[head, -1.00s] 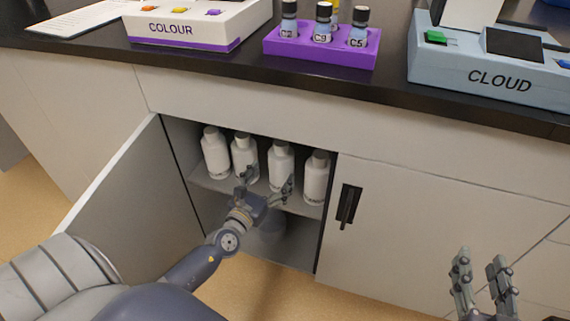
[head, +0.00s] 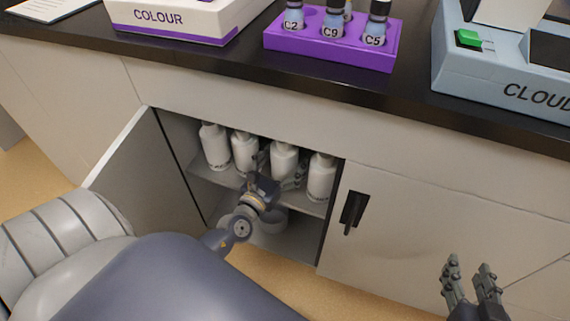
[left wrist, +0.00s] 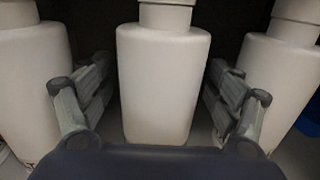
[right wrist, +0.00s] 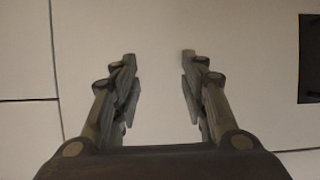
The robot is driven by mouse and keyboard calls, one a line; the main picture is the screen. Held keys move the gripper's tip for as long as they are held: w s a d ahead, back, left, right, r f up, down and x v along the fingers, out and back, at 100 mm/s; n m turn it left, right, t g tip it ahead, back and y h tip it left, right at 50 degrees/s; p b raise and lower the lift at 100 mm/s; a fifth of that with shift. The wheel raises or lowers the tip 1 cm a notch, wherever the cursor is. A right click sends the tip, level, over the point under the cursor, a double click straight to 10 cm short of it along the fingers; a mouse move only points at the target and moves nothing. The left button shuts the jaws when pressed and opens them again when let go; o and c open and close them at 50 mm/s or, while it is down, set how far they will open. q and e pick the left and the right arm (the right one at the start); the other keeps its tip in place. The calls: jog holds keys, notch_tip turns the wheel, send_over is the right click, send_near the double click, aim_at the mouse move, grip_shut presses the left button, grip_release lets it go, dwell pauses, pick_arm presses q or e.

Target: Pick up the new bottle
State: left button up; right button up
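Several white bottles stand upright in a row on the shelf of the open cupboard: the far-left one (head: 215,147), the second (head: 244,152), the third (head: 284,158) and the far-right one (head: 321,177). No readable label marks one as new. My left gripper (head: 277,172) is open at the third bottle. In the left wrist view a bottle (left wrist: 163,85) stands between the spread fingers of the left gripper (left wrist: 160,95), with a gap on each side and neighbouring bottles left and right. My right gripper (head: 468,270) is open and empty before the closed cupboard door; it also shows in the right wrist view (right wrist: 160,90).
The open cupboard door (head: 130,165) stands to the left of my left arm. The closed door has a black handle (head: 352,208). A grey round container (head: 273,219) sits below the shelf. On the black worktop are a purple vial rack (head: 330,47), the COLOUR box (head: 185,22) and the CLOUD device (head: 500,80).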

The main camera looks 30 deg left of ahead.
pick_arm(q)
jog(key=c, duration=1.4)
jog(key=shift+w+r, duration=0.1)
